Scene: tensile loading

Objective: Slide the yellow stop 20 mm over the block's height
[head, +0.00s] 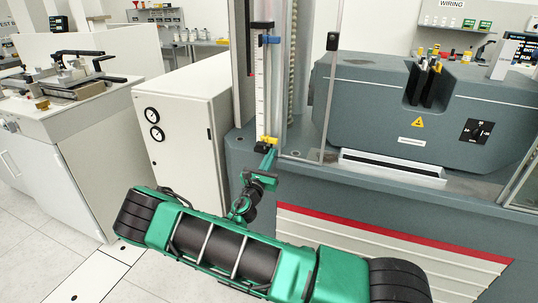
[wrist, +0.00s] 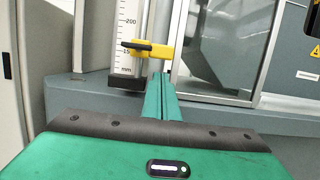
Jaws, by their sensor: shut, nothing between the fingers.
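The yellow stop (head: 268,140) sits low on a white vertical scale (head: 261,92) on the machine's left column. In the wrist view the yellow stop (wrist: 158,50) has a dark piece across its left part, over the scale (wrist: 126,30), below the 200 mark. The exact reading is too small to tell. My gripper (head: 267,158) is shut and empty, its green fingertips just below the yellow stop. In the wrist view my gripper (wrist: 160,77) has its fingers together, pointing up at the stop's underside; I cannot tell whether they touch. I cannot identify the block.
A blue stop (head: 270,40) sits high on the same scale. A clear guard with a metal frame (head: 333,85) stands just right of it. A white cabinet with gauges (head: 181,130) stands to the left. A grey machine housing (head: 360,100) fills the right.

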